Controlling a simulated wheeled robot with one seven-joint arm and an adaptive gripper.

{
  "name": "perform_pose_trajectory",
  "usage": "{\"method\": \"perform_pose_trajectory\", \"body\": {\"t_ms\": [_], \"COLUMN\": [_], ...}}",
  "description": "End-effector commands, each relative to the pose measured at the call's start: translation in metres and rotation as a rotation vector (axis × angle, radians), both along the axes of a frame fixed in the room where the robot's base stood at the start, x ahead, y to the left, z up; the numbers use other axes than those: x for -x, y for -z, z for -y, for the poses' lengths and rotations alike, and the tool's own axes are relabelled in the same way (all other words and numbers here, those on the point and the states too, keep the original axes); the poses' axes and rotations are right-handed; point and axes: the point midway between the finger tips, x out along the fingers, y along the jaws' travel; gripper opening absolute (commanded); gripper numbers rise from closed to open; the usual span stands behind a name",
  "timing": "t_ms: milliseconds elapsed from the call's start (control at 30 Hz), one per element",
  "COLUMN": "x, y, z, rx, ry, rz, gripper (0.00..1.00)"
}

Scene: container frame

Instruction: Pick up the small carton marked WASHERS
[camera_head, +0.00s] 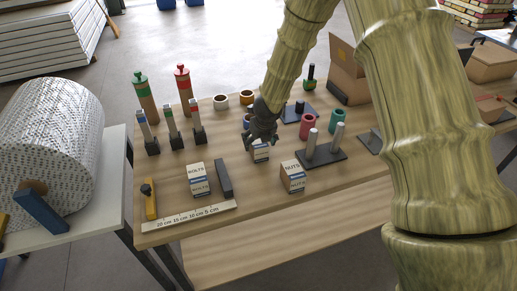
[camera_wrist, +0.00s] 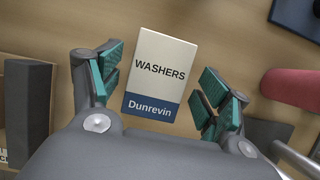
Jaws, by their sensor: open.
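The small carton marked WASHERS (camera_wrist: 160,75) is cream with a blue band reading Dunrevin. In the wrist view it lies between the teal-padded fingers of my gripper (camera_wrist: 160,92), with a gap on each side. In the head view my gripper (camera_head: 263,138) is over the wooden table, and the carton (camera_head: 261,152) shows just below it, partly hidden. My gripper is open and touches nothing that I can see.
A BOLTS carton (camera_head: 198,178) and a dark block (camera_head: 224,178) are to the left; a NUTS carton (camera_head: 293,176) is to the right. A dark plate with two grey pegs (camera_head: 322,157) and a red cylinder (camera_head: 307,125) stand close right. A ruler (camera_head: 188,217) lies near the front edge.

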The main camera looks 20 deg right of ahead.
Motion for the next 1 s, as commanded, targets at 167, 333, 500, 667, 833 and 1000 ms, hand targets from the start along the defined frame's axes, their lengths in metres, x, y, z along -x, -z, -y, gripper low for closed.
{"method": "perform_pose_trajectory", "body": {"t_ms": [167,333,500,667,833,1000], "x": [-0.01,-0.015,-0.017,-0.017,-0.017,-0.017], "y": [0.019,0.032,0.037,0.037,0.037,0.037], "z": [-0.002,-0.002,-0.002,-0.002,-0.002,-0.002], "rx": [0.0,-0.001,0.0,0.0,0.0,0.0], "ry": [0.003,0.003,0.003,0.003,0.002,0.002], "rz": [-0.001,-0.001,0.0,0.0,0.0,0.0], "gripper": [0.77,0.77,0.77,0.77,0.51,0.2]}}
